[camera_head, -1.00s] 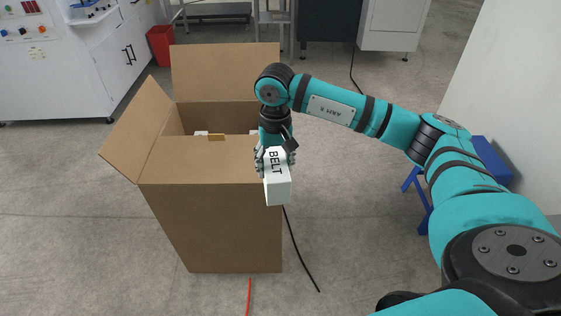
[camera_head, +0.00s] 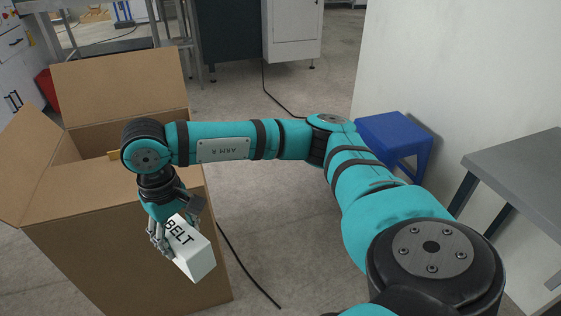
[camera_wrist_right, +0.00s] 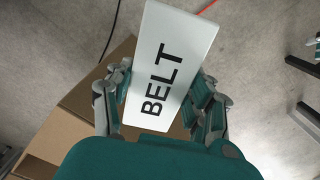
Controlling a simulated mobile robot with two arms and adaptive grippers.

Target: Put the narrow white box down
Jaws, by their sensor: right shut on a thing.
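The narrow white box (camera_head: 190,250) has BELT printed on it in black. My right gripper (camera_head: 172,232) is shut on it and holds it up, tilted, in front of the big cardboard box's right side in the head view. In the right wrist view the white box (camera_wrist_right: 172,62) sits between the fingers of the right gripper (camera_wrist_right: 160,105), its far end sticking out beyond them.
A large open cardboard box (camera_head: 110,250) with raised flaps stands at the left. A blue stool (camera_head: 395,135) stands by the white wall, and a grey table (camera_head: 520,170) is at the right edge. A black cable (camera_head: 245,270) lies on the floor.

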